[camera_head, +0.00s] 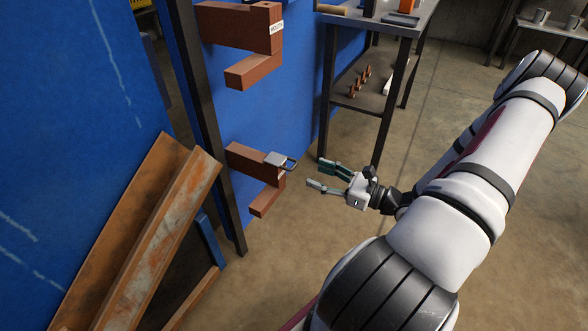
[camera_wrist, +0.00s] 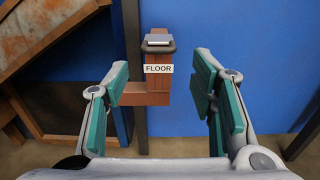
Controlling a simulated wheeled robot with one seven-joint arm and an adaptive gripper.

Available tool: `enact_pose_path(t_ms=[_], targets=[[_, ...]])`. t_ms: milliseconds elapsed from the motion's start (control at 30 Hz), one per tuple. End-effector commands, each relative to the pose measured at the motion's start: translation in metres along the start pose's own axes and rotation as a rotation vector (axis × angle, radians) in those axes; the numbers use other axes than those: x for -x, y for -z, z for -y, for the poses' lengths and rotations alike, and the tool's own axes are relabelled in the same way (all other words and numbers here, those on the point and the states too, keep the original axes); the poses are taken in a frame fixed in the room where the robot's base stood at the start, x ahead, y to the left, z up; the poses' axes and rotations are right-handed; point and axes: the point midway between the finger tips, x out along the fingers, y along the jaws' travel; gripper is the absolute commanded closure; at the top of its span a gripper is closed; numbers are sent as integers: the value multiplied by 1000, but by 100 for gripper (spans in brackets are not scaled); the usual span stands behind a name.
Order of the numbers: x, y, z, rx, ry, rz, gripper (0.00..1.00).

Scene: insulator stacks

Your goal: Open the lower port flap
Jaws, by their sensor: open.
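The lower port (camera_head: 252,164) is a red-brown block-like bracket on the blue wall, with a second block jutting out beneath it. A small grey flap (camera_head: 276,159) with a dark loop handle (camera_head: 292,164) lies flat on its top outer end. In the wrist view, the port's front has a white label reading "FLOOR" (camera_wrist: 158,69), and the flap (camera_wrist: 158,38) and handle show above it. My gripper (camera_head: 315,174) is open and empty, to the right of the port and apart from it. In the wrist view its teal-padded fingers stand either side of the port.
A similar upper port (camera_head: 238,25) with a label is on the wall above. Rusty beams (camera_head: 150,240) lean at the left beside a dark post (camera_head: 208,120). A metal table (camera_head: 400,25) stands behind my gripper. The floor right of the port is clear.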

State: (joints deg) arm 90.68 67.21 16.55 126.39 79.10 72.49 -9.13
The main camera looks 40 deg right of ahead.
Motion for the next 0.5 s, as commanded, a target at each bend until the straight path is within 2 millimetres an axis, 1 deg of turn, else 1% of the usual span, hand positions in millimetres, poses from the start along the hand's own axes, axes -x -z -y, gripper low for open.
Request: enact_pose_path(t_ms=[33,100,300,500], targets=[[-10,2,-1,1,-3,1,49],[-24,2,-1,0,-4,1,49],[-59,2,-1,0,-4,0,49],[-78,1,-1,1,-2,-1,49]])
